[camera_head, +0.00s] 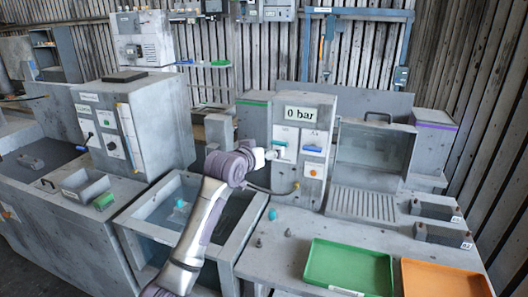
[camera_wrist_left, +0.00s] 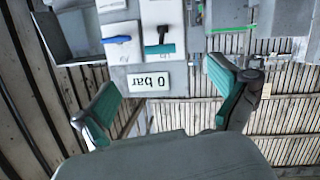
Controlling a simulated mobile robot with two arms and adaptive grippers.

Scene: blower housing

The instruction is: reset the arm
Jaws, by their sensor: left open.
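My left arm reaches up from the bottom middle of the head view. Its gripper (camera_head: 270,154) is in front of the grey control cabinet, close to the panel with the teal handle (camera_head: 280,143). In the left wrist view the two teal-padded fingers (camera_wrist_left: 165,100) are spread wide apart with nothing between them. That view shows the panel upside down, with the teal handle (camera_wrist_left: 160,48), the blue handle (camera_wrist_left: 117,40) and the "0 bar" display (camera_wrist_left: 149,82) beyond the fingers. Whether the gripper touches the panel cannot be told. My right gripper is not in view.
A green tray (camera_head: 348,268) and an orange tray (camera_head: 445,279) lie on the bench at the front right. A clear-fronted chamber (camera_head: 373,148) stands right of the cabinet. An open tank (camera_head: 160,215) lies beneath my arm. A grey machine (camera_head: 145,125) stands left.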

